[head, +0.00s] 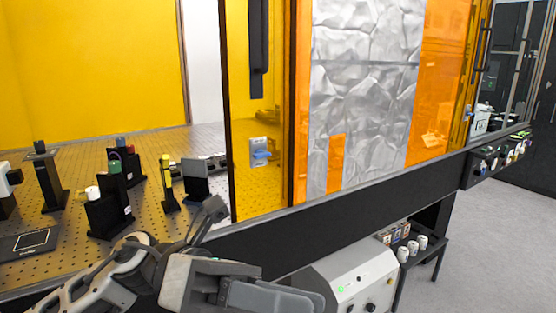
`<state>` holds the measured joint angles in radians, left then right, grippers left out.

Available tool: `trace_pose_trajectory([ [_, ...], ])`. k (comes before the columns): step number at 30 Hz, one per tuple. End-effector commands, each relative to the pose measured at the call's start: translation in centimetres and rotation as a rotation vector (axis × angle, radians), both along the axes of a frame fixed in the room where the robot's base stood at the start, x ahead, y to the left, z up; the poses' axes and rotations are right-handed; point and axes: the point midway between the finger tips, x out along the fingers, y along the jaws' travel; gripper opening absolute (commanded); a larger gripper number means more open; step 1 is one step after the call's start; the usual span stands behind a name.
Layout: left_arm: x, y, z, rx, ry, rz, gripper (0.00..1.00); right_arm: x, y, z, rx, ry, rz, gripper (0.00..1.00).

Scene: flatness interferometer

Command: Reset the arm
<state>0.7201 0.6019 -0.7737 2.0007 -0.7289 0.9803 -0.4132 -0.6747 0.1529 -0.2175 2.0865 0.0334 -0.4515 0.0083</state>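My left arm (105,285) comes in from the bottom left, in front of the near edge of the perforated optical table. My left gripper (265,252) is at the bottom centre. One dark finger points up toward the table edge and the other, larger in view, points right along the bottom of the picture. The fingers are spread wide and nothing shows between them. My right arm and gripper are not in view.
Optical mounts (107,205) and a yellow-topped post (167,183) stand on the perforated table (150,160). An orange enclosure panel (437,85) rises at right. Below are a grey control box (355,280) and a small black shelf (428,248) with white cups. Grey floor (500,240) is clear at right.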

Motion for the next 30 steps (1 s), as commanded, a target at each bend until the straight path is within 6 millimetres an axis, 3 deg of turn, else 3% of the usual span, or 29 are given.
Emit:
trace_pose_trajectory([
  [4, 3.9, 0.2, 0.1, -0.273, 0.542, 0.2, 0.32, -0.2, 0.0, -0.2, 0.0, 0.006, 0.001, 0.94],
  [7, 7.4, 2.1, -2.5, -0.425, 0.924, 0.349, 0.32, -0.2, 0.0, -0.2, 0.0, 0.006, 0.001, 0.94],
  [10, 10.2, 4.9, -7.8, -0.557, 1.317, 0.51, 0.32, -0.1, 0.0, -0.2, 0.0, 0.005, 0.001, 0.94],
  [13, 11.0, 7.9, -14.9, -0.668, 1.694, 0.668, 0.32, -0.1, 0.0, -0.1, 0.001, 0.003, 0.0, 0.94],
  [18, 7.5, 12.0, -26.4, -0.798, 2.213, 0.903, 0.32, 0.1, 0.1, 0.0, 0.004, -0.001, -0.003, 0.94],
  [21, 4.2, 13.5, -31.4, -0.85, 2.438, 1.016, 0.32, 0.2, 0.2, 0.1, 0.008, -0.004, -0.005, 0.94],
  [25, 0.5, 14.7, -35.4, -0.891, 2.63, 1.115, 0.32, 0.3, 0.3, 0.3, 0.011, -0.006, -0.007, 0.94],
  [30, -1.6, 15.2, -37.1, -0.911, 2.724, 1.166, 0.32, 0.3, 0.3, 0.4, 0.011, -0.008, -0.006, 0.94],
])
